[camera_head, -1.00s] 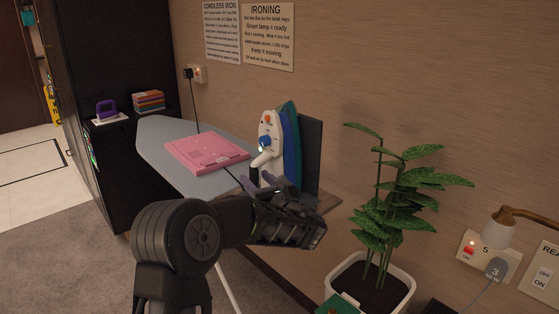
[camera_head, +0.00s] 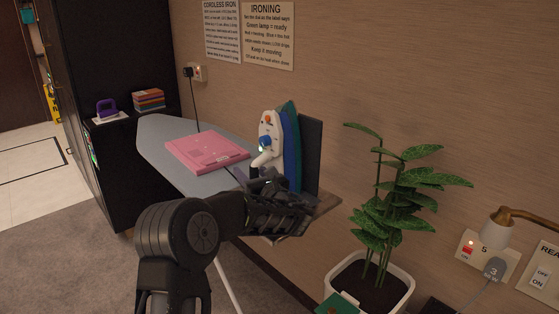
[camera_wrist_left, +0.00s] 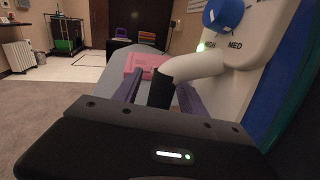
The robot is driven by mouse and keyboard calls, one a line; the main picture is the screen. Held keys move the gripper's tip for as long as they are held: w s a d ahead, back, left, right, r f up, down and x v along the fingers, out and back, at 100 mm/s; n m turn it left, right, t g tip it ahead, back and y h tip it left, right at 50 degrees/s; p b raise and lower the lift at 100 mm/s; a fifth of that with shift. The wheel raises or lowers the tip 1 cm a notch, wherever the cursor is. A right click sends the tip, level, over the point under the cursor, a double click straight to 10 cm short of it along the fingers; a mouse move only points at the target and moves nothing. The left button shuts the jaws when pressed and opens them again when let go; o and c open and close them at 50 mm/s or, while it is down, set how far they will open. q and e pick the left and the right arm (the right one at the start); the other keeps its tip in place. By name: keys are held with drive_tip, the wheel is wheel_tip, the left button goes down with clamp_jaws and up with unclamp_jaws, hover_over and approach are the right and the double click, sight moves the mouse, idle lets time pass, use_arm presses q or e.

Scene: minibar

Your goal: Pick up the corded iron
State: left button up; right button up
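The corded iron (camera_head: 268,135), white with a blue dial and a lit green lamp, stands on its heel at the near end of the ironing board (camera_head: 160,130). Its dial face and curved white part also show close up in the left wrist view (camera_wrist_left: 195,67). My left gripper (camera_head: 252,178) is low beside the iron. In the left wrist view, my left fingers (camera_wrist_left: 160,92) are apart, with a black piece at the end of the iron's white curved part between them. Contact cannot be told. My right gripper is not in view.
A pink folded item (camera_head: 205,152) lies on the board. A dark upright panel (camera_head: 311,150) stands right behind the iron. A potted plant (camera_head: 385,210) and a lamp (camera_head: 500,230) are to the right. A purple cordless iron (camera_head: 106,108) sits on a back shelf.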

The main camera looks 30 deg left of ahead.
use_arm(q)
clamp_jaws()
idle(0.3)
drive_tip(key=shift+r, duration=0.2)
drive_tip(key=shift+r, duration=0.1)
wheel_tip(320, 180, up, 28)
drive_tip(key=p, duration=0.3)
idle(0.7)
